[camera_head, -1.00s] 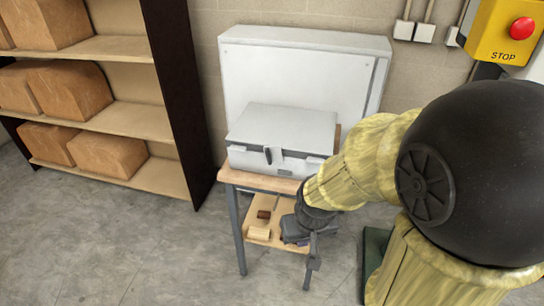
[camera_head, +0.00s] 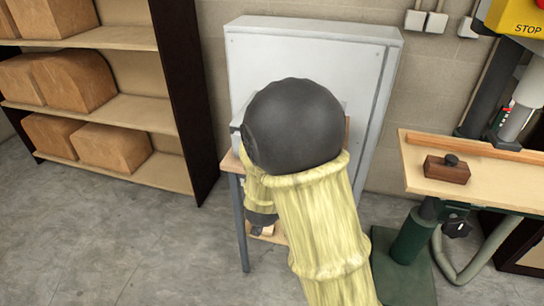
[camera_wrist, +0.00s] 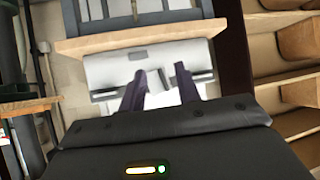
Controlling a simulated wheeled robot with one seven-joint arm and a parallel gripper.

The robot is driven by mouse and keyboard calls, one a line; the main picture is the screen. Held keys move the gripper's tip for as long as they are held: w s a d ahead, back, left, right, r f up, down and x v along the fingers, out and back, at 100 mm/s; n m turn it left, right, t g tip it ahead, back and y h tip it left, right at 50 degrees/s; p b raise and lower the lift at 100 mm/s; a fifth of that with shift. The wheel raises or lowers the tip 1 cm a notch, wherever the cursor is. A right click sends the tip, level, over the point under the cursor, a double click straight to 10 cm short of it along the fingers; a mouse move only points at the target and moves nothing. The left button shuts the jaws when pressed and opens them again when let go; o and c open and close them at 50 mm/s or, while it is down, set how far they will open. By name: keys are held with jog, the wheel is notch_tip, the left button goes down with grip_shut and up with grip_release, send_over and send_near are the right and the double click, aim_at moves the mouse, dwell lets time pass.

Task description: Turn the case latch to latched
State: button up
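The light grey case (camera_wrist: 108,70) shows upside down in the wrist view, with its front face toward me. A small dark plate (camera_wrist: 138,55) and clasps on either side show on that face. My gripper (camera_wrist: 160,69) is open, its two dark fingers pointing at the case front. A dark piece that looks like the case latch (camera_wrist: 163,79) shows between the fingers; its exact angle and any contact are unclear. In the head view my arm hides nearly all of the case and my gripper.
The case stands on a small wooden-topped table (camera_wrist: 75,48). A grey cabinet (camera_head: 360,75) stands behind it. A shelf (camera_head: 120,102) with brown boxes is at left. A workbench (camera_head: 425,150) with a wooden block (camera_head: 447,172) is at right.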

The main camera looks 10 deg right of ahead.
jog(key=w+a+t+h+b, duration=0.1)
jog(key=t+h+b, duration=0.1)
jog(key=t+h, duration=0.1)
jog(key=w+a+t+h+b, duration=0.1)
jog(key=t+h, duration=0.1)
jog(key=shift+w+a+f+m+b, duration=0.3)
jog(key=shift+a+b, duration=0.05)
jog(key=p+x, duration=0.1)
jog(key=x, duration=1.6)
jog(key=shift+w+d+r+p, duration=0.2)
jog(key=shift+r+p, duration=0.1)
jog(key=shift+p, duration=0.1)
grip_shut()
